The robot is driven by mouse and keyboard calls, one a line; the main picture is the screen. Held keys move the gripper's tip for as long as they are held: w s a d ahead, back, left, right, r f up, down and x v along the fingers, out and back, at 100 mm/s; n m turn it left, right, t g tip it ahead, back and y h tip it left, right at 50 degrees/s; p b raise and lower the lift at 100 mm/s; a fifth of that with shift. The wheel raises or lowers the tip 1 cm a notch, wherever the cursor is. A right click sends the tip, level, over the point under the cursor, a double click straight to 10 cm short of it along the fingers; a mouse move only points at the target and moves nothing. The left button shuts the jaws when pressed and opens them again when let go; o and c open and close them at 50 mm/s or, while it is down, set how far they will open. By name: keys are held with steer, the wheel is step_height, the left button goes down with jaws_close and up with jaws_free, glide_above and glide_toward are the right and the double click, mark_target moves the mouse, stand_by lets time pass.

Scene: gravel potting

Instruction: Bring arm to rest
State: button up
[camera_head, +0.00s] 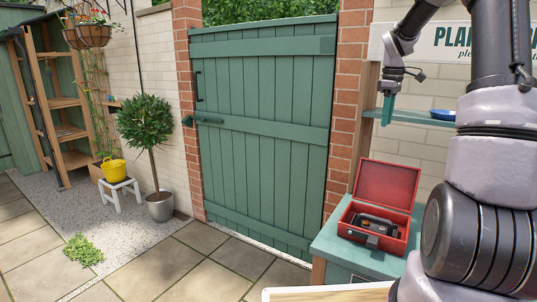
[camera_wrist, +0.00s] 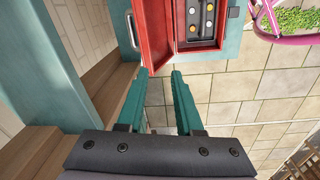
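My arm rises along the right side of the head view and reaches over at the top. My gripper (camera_head: 388,108) hangs there with teal fingers pointing down, in front of a teal shelf (camera_head: 420,117). In the wrist view my gripper (camera_wrist: 160,73) has its two teal fingers apart with nothing between them; paving shows in the gap. An open red box (camera_head: 386,192) with its lid up stands on a teal-topped table (camera_head: 330,240), below and apart from my gripper. A dark object (camera_head: 373,224) lies in the box; it also shows in the wrist view (camera_wrist: 199,22).
A blue dish (camera_head: 443,115) sits on the shelf beside my arm. A closed green gate (camera_head: 260,125) stands behind. The paving (camera_head: 190,260) is mostly clear.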

steer(key=s+a+r+m+t, duration=0.2)
steer(key=s+a+r+m, duration=0.1)
steer(key=s+a+r, duration=0.3)
steer(key=s+a+r+m+t, duration=0.1)
steer(key=s+a+r+m, duration=0.3)
steer(key=s, duration=0.5)
steer(key=s+a+m+t+y, duration=0.2)
steer(key=s+a+m, duration=0.4)
steer(key=s, duration=0.8)
steer(key=shift+a+f+t, duration=0.3)
steer(key=shift+f+t, duration=0.1)
steer(key=shift+t, duration=0.4)
